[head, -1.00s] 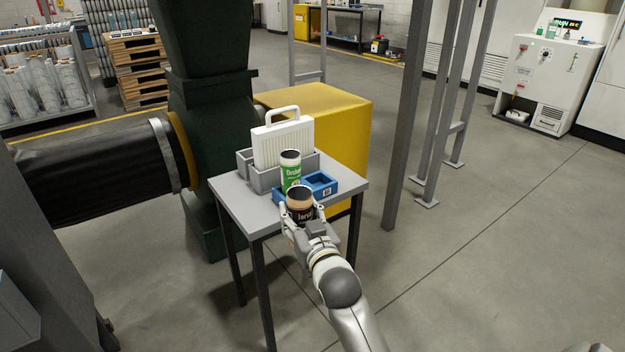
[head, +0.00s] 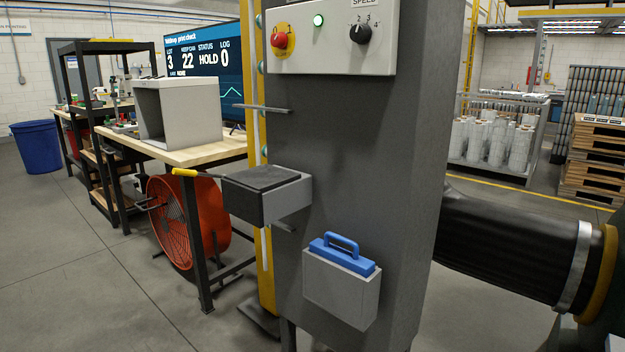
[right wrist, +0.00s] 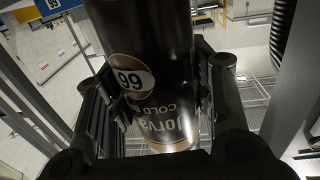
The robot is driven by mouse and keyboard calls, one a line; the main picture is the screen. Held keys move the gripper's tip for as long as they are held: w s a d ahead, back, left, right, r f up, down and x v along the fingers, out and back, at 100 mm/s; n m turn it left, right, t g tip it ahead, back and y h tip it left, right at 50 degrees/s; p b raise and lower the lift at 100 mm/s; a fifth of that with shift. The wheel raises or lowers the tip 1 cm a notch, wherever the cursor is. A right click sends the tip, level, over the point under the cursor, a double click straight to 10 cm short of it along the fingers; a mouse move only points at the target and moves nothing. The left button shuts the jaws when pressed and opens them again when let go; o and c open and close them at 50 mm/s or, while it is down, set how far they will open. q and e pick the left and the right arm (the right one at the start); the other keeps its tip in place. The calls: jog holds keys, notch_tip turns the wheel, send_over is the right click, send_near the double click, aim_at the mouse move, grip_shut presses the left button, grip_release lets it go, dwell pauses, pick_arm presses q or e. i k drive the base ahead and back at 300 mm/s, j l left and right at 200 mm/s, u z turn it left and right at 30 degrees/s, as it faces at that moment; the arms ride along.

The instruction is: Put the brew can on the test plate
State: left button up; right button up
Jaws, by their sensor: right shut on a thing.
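The brew can (right wrist: 150,60) fills the middle of the right wrist view. It is dark, with a round badge reading 99 and upside-down lettering that includes "Jorva" and "COLD". My right gripper (right wrist: 155,105) is shut on it, with a black finger on each side. The can's far end is cut off by the picture edge. No gripper shows in the head view. No thing is marked as the test plate; a grey block with a dark flat top (head: 262,180) juts out from the machine's side.
The grey machine column (head: 355,150) carries a control panel (head: 333,45) and a blue-handled box (head: 342,285). A wooden bench (head: 190,152) holds a grey open box (head: 180,112). A red fan (head: 185,225) stands below. A black duct (head: 510,250) is at right.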

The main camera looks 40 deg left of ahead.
aim_at(263, 174)
jog(key=i+l+u, duration=0.1)
jog(key=u, duration=0.4)
jog(key=i+l+u, duration=0.1)
jog(key=l+u, duration=0.15)
jog(key=u, duration=1.85)
